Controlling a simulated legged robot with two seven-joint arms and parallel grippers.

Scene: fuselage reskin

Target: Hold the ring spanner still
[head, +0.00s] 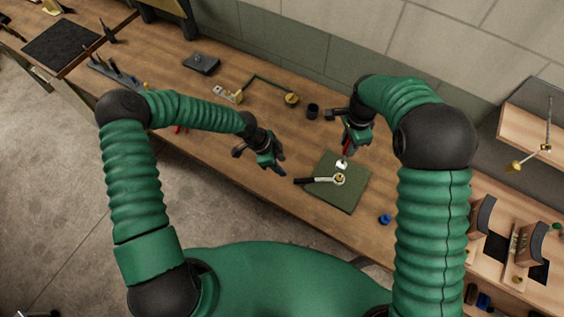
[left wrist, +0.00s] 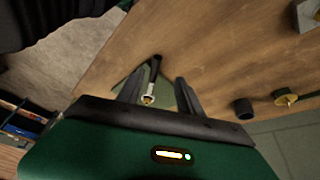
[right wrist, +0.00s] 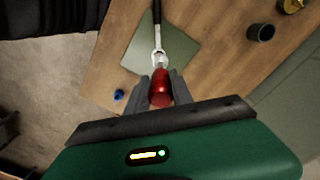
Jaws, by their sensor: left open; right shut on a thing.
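The ring spanner (head: 318,180) lies on the green mat (head: 347,196), its black handle to the left and its bright ring end to the right around a small brass-coloured piece (head: 340,179). It also shows between the fingers in the left wrist view (left wrist: 154,78), some way beyond them. My left gripper (head: 273,164) is open and empty, above the bench to the left of the spanner handle. My right gripper (right wrist: 160,88) is shut on a red-handled tool (right wrist: 160,91), held above the mat near the ring end. The tool's tip is hard to make out.
A black cup (head: 313,110) and a brass-ended bent rod (head: 291,99) stand behind the mat. A blue ring-like part (head: 385,219) lies to its right. A dark box (head: 201,63) sits farther back left.

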